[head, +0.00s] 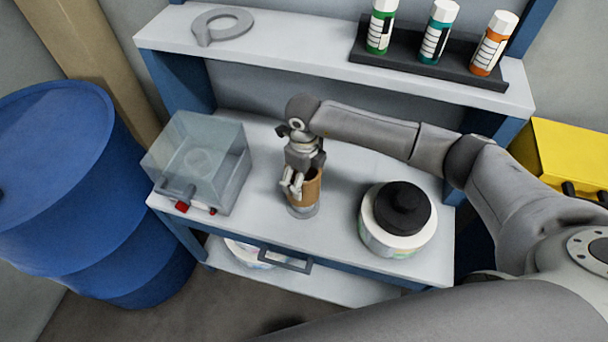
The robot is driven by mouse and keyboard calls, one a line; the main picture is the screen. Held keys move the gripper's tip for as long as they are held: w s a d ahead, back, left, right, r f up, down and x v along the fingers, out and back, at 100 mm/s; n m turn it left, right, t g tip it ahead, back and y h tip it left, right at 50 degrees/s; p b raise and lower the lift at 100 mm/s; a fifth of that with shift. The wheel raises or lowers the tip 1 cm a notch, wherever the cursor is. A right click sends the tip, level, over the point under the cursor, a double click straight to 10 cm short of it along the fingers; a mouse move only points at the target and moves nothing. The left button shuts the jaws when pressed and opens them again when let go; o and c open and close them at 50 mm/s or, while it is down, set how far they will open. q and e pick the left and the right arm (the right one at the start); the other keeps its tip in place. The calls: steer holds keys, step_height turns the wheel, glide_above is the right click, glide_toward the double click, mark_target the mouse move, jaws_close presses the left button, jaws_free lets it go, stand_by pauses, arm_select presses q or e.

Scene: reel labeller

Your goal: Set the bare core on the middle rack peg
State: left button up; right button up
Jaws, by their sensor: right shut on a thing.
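A brown, bare cylindrical core (313,188) is upright over the grey bench top, at the middle of the head view. My right gripper (292,187) comes down from above at its left side and is shut on its wall. A round grey base (303,212) shows just under the core; I cannot tell whether the core rests on it. The gripper hides part of the core's left side and rim. No rack with pegs can be made out. My left gripper is out of view.
A clear-lidded box (200,160) stands left of the core. A white tub with a black top (398,218) stands to its right. The upper shelf (290,50) holds a grey ring-shaped tool (222,24) and several bottles in a black tray (425,66). A blue drum (50,180) stands far left.

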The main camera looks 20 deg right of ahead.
steer(key=shift+f+b, duration=2.2)
steer(key=shift+f, duration=0.5)
steer(key=o, duration=1)
step_height(320, 180, up, 12)
